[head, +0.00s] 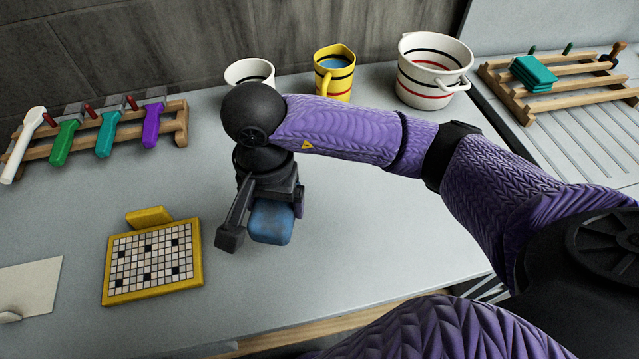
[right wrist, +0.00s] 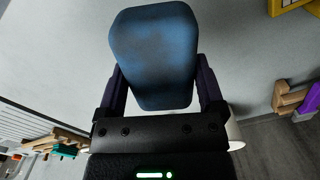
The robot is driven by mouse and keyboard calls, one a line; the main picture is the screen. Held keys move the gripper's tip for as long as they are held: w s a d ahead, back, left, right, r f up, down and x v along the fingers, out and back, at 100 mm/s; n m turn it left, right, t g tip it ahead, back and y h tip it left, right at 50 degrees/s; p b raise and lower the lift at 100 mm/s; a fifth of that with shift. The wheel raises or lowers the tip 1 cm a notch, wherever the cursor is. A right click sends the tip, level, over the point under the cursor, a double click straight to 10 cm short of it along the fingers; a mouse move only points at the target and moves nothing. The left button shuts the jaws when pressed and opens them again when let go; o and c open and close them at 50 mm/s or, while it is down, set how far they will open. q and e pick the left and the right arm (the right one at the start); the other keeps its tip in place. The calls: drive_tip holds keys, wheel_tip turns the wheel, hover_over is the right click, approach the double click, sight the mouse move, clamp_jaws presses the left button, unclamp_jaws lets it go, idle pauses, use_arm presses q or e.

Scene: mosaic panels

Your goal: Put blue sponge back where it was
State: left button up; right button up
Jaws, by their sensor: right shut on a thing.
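The blue sponge (head: 271,222) is in my right gripper (head: 272,208), which is shut on it above the grey worktop, right of the mosaic panel. In the right wrist view the sponge (right wrist: 153,55) sits between the two fingers of the gripper (right wrist: 158,85), with dark smudges on its face. The mosaic panel (head: 150,266) has a yellow frame with small pale and dark tiles. A wooden rack (head: 520,103) at the far right carries teal cloths or sponges (head: 533,73). My left gripper is not in view.
A white pot (head: 249,72), a yellow jug (head: 334,72) and a white bucket (head: 433,68) stand along the back. A tool rack (head: 180,127) holds several coloured-handled tools at left. A pale sheet (head: 35,285) lies front left. The worktop right of the sponge is clear.

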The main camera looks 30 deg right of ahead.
drive_tip(key=f, duration=0.3)
drive_tip(key=f+b, duration=0.1)
drive_tip(key=f, duration=0.2)
drive_tip(key=f+b, duration=0.1)
drive_tip(key=f, duration=0.2)
drive_tip(key=shift+s+a+f, duration=0.1)
drive_tip(key=shift+a+f, duration=0.2)
drive_tip(key=shift+f, duration=0.1)
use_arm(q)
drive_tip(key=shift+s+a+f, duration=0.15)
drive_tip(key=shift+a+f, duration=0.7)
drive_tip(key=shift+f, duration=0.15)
use_arm(e)
drive_tip(key=shift+r, duration=0.1)
drive_tip(key=o, duration=0.8)
drive_tip(key=shift+r+p, duration=0.25)
drive_tip(key=shift+p, duration=0.05)
use_arm(q)
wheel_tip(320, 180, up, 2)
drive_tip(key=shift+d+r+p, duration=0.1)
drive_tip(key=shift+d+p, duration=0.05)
drive_tip(key=shift+p, duration=0.8)
use_arm(e)
wheel_tip(320, 180, up, 12)
drive_tip(key=shift+f, duration=0.2)
